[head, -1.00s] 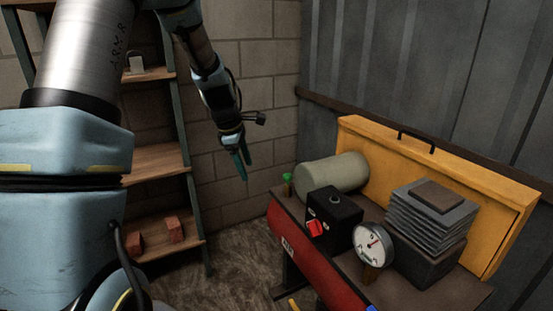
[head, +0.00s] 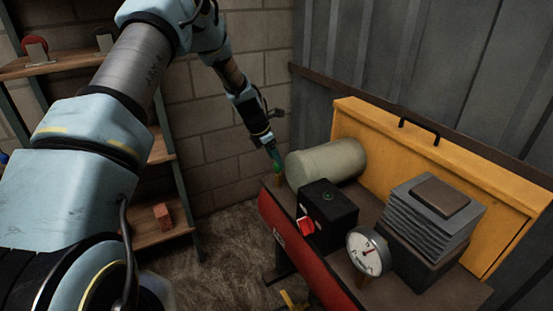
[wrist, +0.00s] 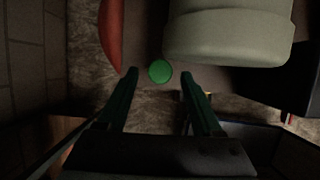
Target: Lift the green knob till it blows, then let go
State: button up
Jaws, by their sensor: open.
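The green knob (wrist: 160,71) shows in the wrist view as a round green disc seen from above. It lies in the gap between the two fingertips, with space visible on both sides. My gripper (wrist: 160,74) is open and empty, its dark green fingers on either side of the knob's outline. In the head view the gripper (head: 274,157) points down at the far left end of the red machine, at the knob (head: 278,172). The fingers partly hide the knob there, and the height between them is hard to tell.
A pale cylinder (head: 326,162) lies close right of the knob. A black box with a red switch (head: 306,226), a pressure gauge (head: 367,252) and stacked grey plates (head: 430,217) stand nearer. A yellow panel (head: 450,175) closes the back. The wooden shelves (head: 150,190) stand left.

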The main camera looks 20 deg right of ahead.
jog(key=shift+x, duration=1)
grip_shut()
dwell(0.8)
